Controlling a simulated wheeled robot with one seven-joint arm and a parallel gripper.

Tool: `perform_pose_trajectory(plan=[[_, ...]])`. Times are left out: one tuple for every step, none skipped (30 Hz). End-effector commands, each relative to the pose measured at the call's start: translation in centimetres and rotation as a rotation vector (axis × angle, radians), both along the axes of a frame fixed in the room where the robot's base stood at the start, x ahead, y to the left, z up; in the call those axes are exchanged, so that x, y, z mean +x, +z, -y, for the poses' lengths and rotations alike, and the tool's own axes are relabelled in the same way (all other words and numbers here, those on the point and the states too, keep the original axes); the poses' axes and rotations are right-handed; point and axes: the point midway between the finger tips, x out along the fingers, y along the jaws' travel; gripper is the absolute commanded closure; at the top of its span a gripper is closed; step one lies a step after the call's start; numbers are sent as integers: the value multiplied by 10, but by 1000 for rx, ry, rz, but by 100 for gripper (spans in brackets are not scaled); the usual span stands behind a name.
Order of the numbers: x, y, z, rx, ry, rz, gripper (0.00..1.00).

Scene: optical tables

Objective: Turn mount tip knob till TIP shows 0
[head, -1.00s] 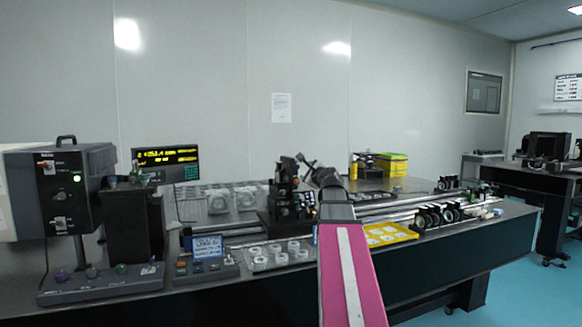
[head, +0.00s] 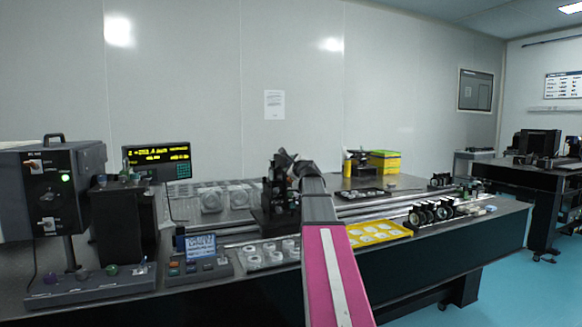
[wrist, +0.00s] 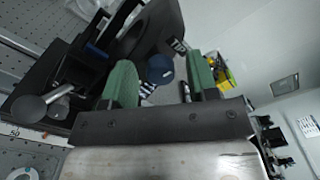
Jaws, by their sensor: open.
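The black optical mount (head: 277,192) stands on the rail at mid-table in the head view, partly hidden by my arm. In the wrist view, its dark body (wrist: 150,30) fills the top. A dark blue round knob (wrist: 160,69) shows between the green finger pads of my gripper (wrist: 162,78). The fingers are open, with a visible gap on each side of the knob. A grey round knob (wrist: 28,108) on a stem is at the left of the wrist view. In the head view my fingers are hidden at the mount. A small blue-white screen (head: 200,246) has text too small to read.
A readout with yellow digits (head: 156,158) stands at the back left. A dark lamp-like box (head: 55,188) is at far left. Clear round parts (head: 270,252) and a yellow tray (head: 378,233) lie at the front. Several black lens holders (head: 432,212) stand to the right.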

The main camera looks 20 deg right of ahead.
Motion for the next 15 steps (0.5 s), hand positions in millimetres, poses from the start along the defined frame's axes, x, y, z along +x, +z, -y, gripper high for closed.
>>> perform_pose_trajectory(plan=[[4,0,0,0,0,0,46],[4,0,0,0,0,0,46],[4,0,0,0,0,0,46],[4,0,0,0,0,0,46],[4,0,0,0,0,0,46],[4,0,0,0,0,0,46],[4,0,0,0,0,0,46],[4,0,0,0,0,0,46],[4,0,0,0,0,0,50],[4,0,0,0,0,0,59],[3,0,0,0,0,0,69],[3,0,0,0,0,0,82],[3,0,0,0,0,0,92],[3,0,0,0,0,0,96],[3,0,0,0,0,0,96]])
